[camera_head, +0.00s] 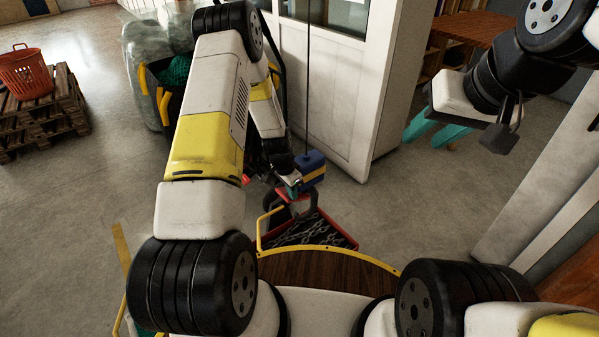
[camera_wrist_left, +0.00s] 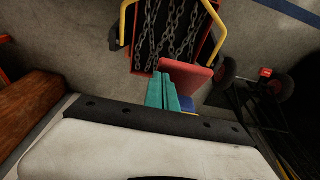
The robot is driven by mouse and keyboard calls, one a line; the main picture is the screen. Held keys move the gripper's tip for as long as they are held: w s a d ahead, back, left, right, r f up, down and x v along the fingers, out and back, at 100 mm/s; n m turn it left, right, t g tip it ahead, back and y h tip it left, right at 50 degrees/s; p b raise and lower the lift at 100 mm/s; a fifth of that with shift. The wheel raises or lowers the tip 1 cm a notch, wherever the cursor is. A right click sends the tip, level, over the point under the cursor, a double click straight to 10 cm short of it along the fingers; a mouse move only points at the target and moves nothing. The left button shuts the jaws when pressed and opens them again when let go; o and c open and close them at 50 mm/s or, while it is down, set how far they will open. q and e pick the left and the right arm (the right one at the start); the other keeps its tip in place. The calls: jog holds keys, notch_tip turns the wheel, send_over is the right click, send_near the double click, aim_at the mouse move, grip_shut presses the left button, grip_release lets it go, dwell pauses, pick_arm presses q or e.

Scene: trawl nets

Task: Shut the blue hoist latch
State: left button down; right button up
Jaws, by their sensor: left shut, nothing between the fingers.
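The blue hoist block (camera_head: 313,165) hangs on a thin cable, with a yellow band around its lower part. A dark hook (camera_head: 312,203) hangs under it. My left gripper (camera_head: 292,190) is at the block's lower left, close to the hook's top. Its teal fingers are shut together and empty. My right gripper (camera_head: 424,134) is open and empty, far to the right.
A red bin (camera_head: 350,243) with chains stands below the hook; the chains (camera_wrist_left: 170,35) also show in the left wrist view. A white cabinet (camera_head: 362,120) stands behind the hoist. A red basket (camera_head: 25,72) sits on stacked pallets at left. Open floor lies right of the bin.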

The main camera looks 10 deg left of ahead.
aim_at(288, 200)
pick_arm(q)
jog(key=shift+s+a+f, duration=0.1)
jog(key=shift+s+a+f+t+h, duration=0.3)
jog(key=shift+f+t+h, duration=0.25)
jog(key=shift+s+a+f+t+h, duration=0.3)
jog(key=shift+f+t+h, duration=0.2)
jog(key=shift+t+h, duration=0.05)
notch_tip(288, 200, down, 12)
jog(key=w+d+t+h, duration=0.1)
jog(key=t+h, duration=0.1)
jog(key=shift+w+d+t+h, duration=0.2)
jog(key=shift+t+h, duration=0.2)
dwell(0.5)
dwell(0.4)
